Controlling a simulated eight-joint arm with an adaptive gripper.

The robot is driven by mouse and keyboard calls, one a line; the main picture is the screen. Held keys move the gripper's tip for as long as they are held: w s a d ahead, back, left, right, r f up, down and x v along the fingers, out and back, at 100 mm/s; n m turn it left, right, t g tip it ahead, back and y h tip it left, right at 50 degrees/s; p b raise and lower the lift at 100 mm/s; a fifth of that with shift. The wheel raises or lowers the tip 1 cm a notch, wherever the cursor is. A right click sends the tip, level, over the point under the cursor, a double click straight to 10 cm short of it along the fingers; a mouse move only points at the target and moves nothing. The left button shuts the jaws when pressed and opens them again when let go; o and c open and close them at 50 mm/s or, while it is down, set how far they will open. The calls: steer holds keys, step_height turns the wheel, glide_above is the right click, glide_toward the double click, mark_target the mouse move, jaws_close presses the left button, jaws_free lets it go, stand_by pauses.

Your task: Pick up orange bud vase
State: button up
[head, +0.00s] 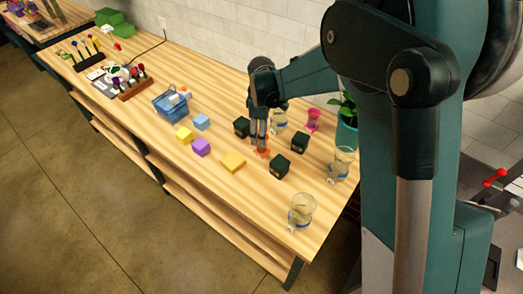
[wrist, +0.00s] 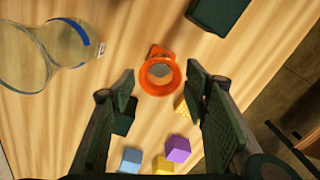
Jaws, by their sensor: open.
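The orange bud vase (wrist: 151,85) stands on the wooden table, seen from above in the wrist view with its round mouth toward the camera. It lies between and slightly beyond my open fingertips. In the head view only a bit of the orange vase (head: 262,153) shows below my gripper (head: 259,143), which points down over it. In the wrist view my gripper (wrist: 162,88) is open, with one finger on each side of the vase and nothing held. I cannot tell whether a finger touches it.
Dark green boxes (head: 279,166) stand close around the vase. Glass vases (head: 301,210) stand to the right and front. A yellow block (head: 232,162), a purple block (head: 201,147) and a blue basket (head: 171,106) lie left. A pink vase (head: 313,119) stands behind. The table's front left is clear.

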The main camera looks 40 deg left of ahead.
steer(key=shift+f, duration=1.1)
steer(key=shift+d+f+p, duration=0.1)
steer(key=shift+f+p, duration=0.3)
steer(key=shift+f, duration=2.2)
steer(key=c, duration=1.2)
steer(key=shift+r, duration=0.1)
steer(key=shift+r+b, duration=0.4)
steer(key=shift+r, duration=4.5)
